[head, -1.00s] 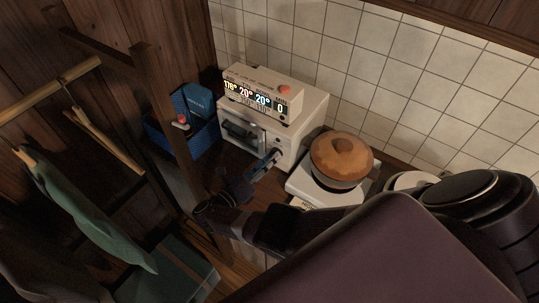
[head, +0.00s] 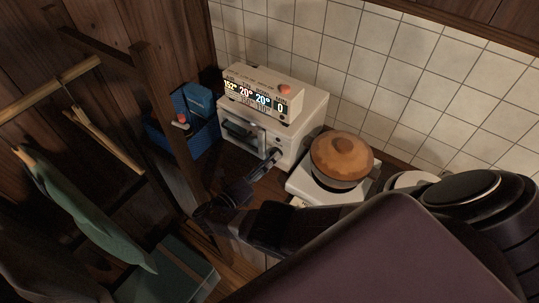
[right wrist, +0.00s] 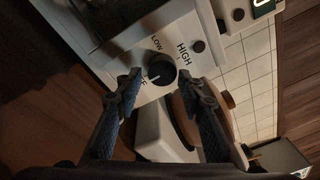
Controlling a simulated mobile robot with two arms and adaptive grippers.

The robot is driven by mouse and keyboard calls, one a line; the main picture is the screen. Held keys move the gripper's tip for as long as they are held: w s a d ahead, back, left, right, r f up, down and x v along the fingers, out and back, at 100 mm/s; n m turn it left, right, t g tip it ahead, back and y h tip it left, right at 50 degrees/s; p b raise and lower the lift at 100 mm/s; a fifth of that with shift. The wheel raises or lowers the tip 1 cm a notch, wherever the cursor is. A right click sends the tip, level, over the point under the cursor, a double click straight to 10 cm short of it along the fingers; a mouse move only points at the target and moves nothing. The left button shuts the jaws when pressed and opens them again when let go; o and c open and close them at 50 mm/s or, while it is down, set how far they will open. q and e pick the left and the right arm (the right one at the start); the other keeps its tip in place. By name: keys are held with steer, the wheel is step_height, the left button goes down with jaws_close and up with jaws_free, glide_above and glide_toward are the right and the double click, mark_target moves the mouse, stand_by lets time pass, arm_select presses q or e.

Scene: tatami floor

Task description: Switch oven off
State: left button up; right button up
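The white oven (head: 296,145) stands against the tiled wall in the head view, with its door handle at the left of its front. Its black knob (right wrist: 162,69) shows in the right wrist view, among the labels LOW, HIGH and a partly covered OFF. The knob's white mark points towards the OFF label. My right gripper (head: 272,157) is in front of the oven's lower right front. In the right wrist view its fingers (right wrist: 159,78) are apart, one on each side of the knob, with visible gaps. My left gripper is not in view.
A display box (head: 262,93) with a red button sits on the oven and reads 152°, 20°, 20° and 0. A lidded brown pot (head: 341,155) stands on a white hot plate (head: 304,187) right of my gripper. A blue crate (head: 185,139) is to the left.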

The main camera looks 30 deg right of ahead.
steer(key=shift+o, duration=0.8)
steer(key=shift+r, duration=0.1)
steer(key=shift+w, duration=0.1)
steer(key=shift+r, duration=0.2)
steer(key=shift+d+r, duration=0.1)
steer(key=shift+r, duration=0.9)
steer(key=shift+w+r, duration=0.15)
steer(key=shift+r, duration=0.35)
steer(key=shift+w+r, duration=0.15)
steer(key=shift+r, duration=0.35)
steer(key=r, duration=0.2)
steer(key=s+r, duration=0.1)
steer(key=r, duration=0.1)
steer(key=shift+w+r, duration=0.2)
steer(key=shift+r, duration=0.65)
steer(key=shift+o, duration=0.2)
